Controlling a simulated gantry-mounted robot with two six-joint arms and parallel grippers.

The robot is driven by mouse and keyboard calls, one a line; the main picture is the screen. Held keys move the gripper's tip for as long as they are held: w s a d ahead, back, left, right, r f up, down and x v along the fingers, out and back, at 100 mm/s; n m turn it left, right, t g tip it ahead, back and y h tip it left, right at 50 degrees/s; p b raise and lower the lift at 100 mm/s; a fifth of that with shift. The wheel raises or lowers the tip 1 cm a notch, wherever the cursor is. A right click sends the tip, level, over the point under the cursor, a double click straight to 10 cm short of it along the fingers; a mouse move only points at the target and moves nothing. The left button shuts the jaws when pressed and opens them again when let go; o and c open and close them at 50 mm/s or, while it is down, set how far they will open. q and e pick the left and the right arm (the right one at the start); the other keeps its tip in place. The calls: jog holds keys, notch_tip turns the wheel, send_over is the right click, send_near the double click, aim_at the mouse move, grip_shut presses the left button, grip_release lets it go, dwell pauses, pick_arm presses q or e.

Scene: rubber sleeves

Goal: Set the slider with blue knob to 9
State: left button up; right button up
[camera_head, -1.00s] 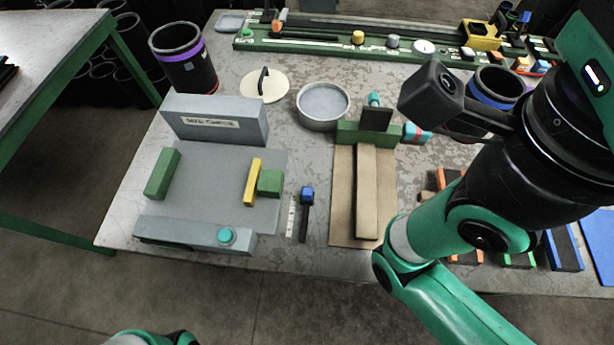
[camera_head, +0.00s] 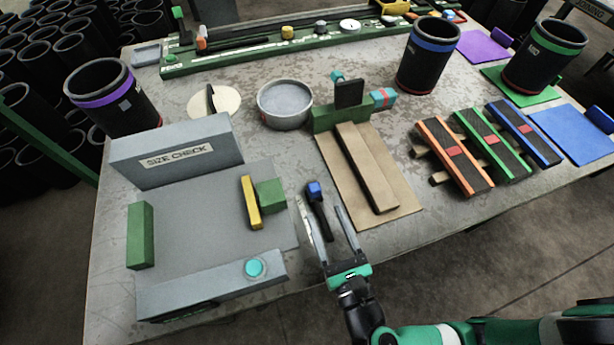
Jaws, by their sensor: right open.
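The slider's blue knob (camera_head: 314,189) stands at the far end of a short dark track (camera_head: 322,218) near the table's front edge. A pale strip runs along the track's left side; its marks are too small to read. My right gripper (camera_head: 321,208) comes in from the bottom right, open, with its fingers pointing to the far side over the slider. The fingers lie on either side of the track, with the tips just short of the knob. Whether they touch anything is not clear. My left gripper is out of view.
Left of the slider is the grey size-check fixture (camera_head: 190,150) with a yellow bar (camera_head: 251,202) and a teal button (camera_head: 255,267). Close on the right is a brown board (camera_head: 400,205) with a wooden bar. Striped blocks (camera_head: 452,155) lie farther right.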

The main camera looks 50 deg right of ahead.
aim_at(312, 184)
jog(key=shift+w+d, duration=0.15)
jog(key=shift+w, duration=0.25)
jog(key=b+x, duration=0.2)
jog(key=x, duration=0.8)
jog(key=shift+w+d, duration=0.15)
grip_shut()
dwell(0.6)
